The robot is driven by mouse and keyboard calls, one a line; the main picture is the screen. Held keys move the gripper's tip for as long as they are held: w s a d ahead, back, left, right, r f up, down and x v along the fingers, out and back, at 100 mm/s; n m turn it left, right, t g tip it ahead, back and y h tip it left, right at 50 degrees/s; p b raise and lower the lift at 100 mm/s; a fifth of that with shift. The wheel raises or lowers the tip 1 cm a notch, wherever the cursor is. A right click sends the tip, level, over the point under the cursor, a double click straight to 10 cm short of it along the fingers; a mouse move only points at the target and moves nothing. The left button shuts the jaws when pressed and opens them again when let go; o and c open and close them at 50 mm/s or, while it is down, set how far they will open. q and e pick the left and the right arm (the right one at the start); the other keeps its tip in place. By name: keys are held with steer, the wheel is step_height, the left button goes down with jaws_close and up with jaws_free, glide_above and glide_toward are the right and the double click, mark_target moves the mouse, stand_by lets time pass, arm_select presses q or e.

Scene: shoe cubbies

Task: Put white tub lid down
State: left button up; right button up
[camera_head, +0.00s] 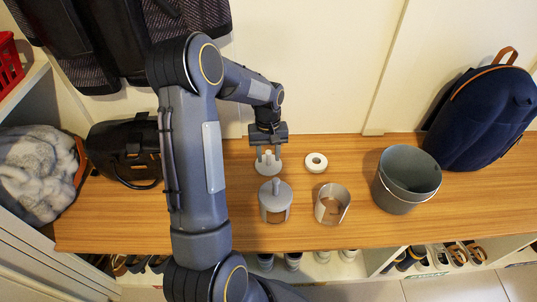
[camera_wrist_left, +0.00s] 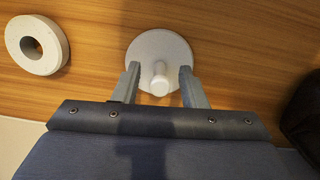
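The white tub lid (camera_head: 267,168) is a round disc with an upright knob and appears to lie flat on the wooden bench. In the left wrist view the lid (camera_wrist_left: 148,48) shows its knob pointing toward the camera. My left gripper (camera_head: 268,154) is directly over it. In the left wrist view the left gripper's fingers (camera_wrist_left: 160,84) stand apart on both sides of the knob, with a gap to each side. The left gripper is open and holds nothing. My right gripper is not in view.
A white ring (camera_head: 316,162) lies right of the lid. A grey lidded tub (camera_head: 275,206) and an open cylinder (camera_head: 333,204) stand in front. A grey bucket (camera_head: 399,190) and a navy backpack (camera_head: 482,120) are right; a black bag (camera_head: 122,150) is left. The bench (camera_head: 240,238) is bare along its front edge.

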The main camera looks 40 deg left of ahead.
arm_select(q)
steer(key=s+d+r+m+t+p, duration=0.1)
steer(key=s+r+p, duration=0.1)
steer(key=r, duration=0.7)
steer(key=s+d+r+m+t+p, duration=0.1)
steer(key=d+r+p, duration=0.1)
steer(key=r, duration=0.6)
steer(key=s+d+r+m+t+h, duration=0.1)
steer(key=s+d+r+m+t, duration=0.1)
steer(key=s+d, duration=0.5)
steer(key=s+d+r+m+t+h, duration=0.1)
steer(key=s+d+m+t, duration=0.1)
steer(key=s+d, duration=0.4)
steer(key=s+m, duration=0.1)
steer(key=s, duration=0.4)
steer(key=shift+d+r+t+h, duration=0.3)
steer(key=shift+d+r+h, duration=0.05)
steer(key=shift+d+h, duration=0.05)
step_height(320, 180, up, 28)
steer(key=p, duration=2.7)
steer(key=shift+f, duration=0.15)
